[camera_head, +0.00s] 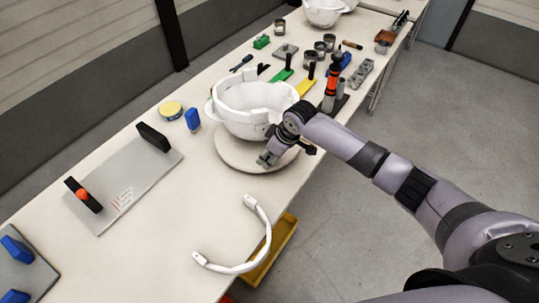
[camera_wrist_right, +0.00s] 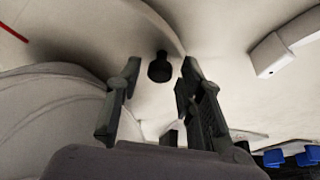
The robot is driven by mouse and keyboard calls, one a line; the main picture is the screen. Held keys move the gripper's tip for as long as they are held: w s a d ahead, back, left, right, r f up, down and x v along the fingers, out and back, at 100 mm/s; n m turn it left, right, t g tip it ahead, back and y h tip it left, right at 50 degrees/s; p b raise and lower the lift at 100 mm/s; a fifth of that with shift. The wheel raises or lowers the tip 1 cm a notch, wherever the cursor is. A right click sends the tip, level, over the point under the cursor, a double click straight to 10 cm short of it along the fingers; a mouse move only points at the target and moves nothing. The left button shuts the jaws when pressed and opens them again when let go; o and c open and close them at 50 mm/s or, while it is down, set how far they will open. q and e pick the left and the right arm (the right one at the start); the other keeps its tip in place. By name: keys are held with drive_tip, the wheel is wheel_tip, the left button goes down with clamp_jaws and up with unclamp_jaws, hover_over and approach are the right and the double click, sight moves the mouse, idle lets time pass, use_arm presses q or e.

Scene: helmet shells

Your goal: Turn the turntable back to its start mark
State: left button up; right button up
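The turntable (camera_head: 232,156) is a round pale disc on the bench, with a white helmet shell (camera_head: 243,117) on it. My right gripper (camera_head: 268,158) is low over the disc's near right edge, beside the shell. In the right wrist view its two fingers stand apart, and a small black knob (camera_wrist_right: 160,68) shows in the gap between them on the pale disc (camera_wrist_right: 110,40). I cannot tell whether either finger touches the knob. A red line (camera_wrist_right: 13,33) marks the pale surface at upper left there. My left gripper is out of view.
A white curved band (camera_head: 262,246) lies at the bench's front edge, above a yellow bin (camera_head: 277,246). A grey plate (camera_head: 122,190) with black handles lies left. A black-and-orange upright tool (camera_head: 331,85) and green and yellow tools stand behind the gripper. Bare bench lies left of the disc.

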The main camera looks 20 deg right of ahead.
clamp_jaws()
idle(0.6)
